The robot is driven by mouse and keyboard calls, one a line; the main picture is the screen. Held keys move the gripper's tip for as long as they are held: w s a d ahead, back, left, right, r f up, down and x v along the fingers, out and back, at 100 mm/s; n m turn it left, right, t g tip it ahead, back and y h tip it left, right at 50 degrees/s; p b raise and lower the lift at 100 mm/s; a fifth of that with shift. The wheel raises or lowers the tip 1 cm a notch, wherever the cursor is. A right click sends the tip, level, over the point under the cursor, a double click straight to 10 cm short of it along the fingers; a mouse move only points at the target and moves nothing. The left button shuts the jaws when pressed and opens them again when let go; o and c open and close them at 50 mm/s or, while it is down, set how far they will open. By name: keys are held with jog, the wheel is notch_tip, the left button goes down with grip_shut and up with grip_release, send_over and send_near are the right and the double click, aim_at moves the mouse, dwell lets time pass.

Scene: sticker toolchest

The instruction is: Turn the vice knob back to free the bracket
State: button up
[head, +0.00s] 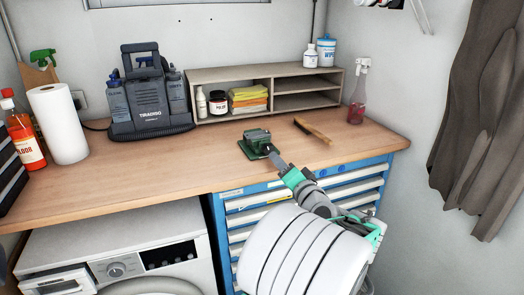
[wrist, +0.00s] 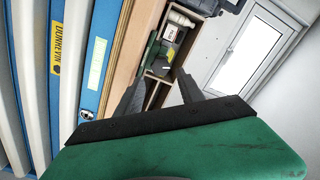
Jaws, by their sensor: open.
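The green vice (head: 254,146) stands on the wooden worktop near its front edge, with a grey part on top. In the wrist view a strip of dark green that looks like the vice (wrist: 151,47) shows beyond the fingers. My gripper (head: 272,153) reaches up from the front right, its tips close to the vice's front right side. I cannot make out the knob or the bracket, and contact with the vice cannot be told.
A wooden brush (head: 313,131) lies right of the vice. A shelf unit (head: 290,72) stands behind, with a spray bottle (head: 358,95) at its right and a dark machine (head: 150,105) at its left. The blue drawer chest (head: 217,215) is below the worktop (head: 180,182).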

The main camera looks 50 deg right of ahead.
aim_at(269, 151)
jog(key=p+x, duration=0.1)
jog(key=x, duration=0.7)
jog(key=shift+r+p, duration=0.1)
jog(key=shift+p, duration=0.3)
grip_shut()
